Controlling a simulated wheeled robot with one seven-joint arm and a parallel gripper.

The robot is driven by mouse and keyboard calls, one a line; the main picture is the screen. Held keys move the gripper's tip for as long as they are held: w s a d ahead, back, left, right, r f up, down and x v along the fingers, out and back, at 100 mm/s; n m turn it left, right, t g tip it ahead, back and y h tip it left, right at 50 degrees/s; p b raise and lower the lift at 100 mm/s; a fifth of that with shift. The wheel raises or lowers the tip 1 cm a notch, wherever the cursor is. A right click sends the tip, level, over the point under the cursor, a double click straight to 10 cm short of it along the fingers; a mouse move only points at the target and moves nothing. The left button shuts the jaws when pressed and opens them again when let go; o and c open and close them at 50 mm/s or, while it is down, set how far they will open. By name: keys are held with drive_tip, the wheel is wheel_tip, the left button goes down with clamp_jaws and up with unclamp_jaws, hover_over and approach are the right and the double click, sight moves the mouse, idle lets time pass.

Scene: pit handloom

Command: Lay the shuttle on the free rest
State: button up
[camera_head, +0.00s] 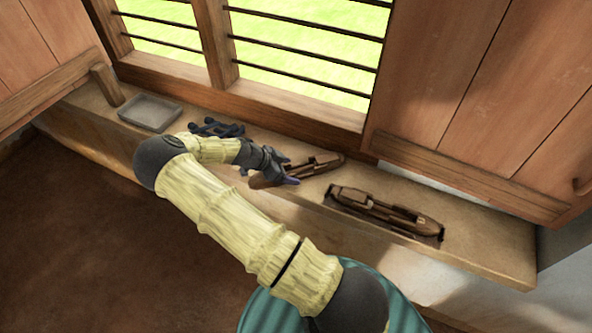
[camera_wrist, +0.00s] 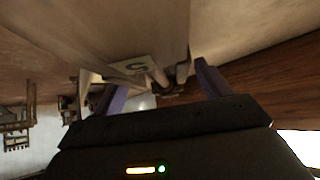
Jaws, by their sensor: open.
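In the head view, a brown wooden shuttle (camera_head: 318,165) lies on the stone ledge under the window, tilted across it. My gripper (camera_head: 285,176) is open at the shuttle's left end and hides part of it. I cannot tell whether the fingers touch it. A second brown shuttle (camera_head: 385,209) lies to the right in a dark, flat holder (camera_head: 430,238) near the ledge's front edge. No empty rest can be made out for sure. In the wrist view, my two purple fingers (camera_wrist: 161,88) stand apart, with small, dim, unclear parts between and beyond them.
A shallow grey tray (camera_head: 150,112) sits at the ledge's left. A dark bluish object (camera_head: 216,128), unclear in kind, lies behind my arm. A barred window (camera_head: 300,45) and wooden shutters (camera_head: 480,90) stand behind. The ledge (camera_head: 500,245) is bare at its right end.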

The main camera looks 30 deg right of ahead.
drive_tip(key=shift+d+f, duration=0.4)
drive_tip(key=shift+c, duration=0.5)
drive_tip(key=c, duration=1.2)
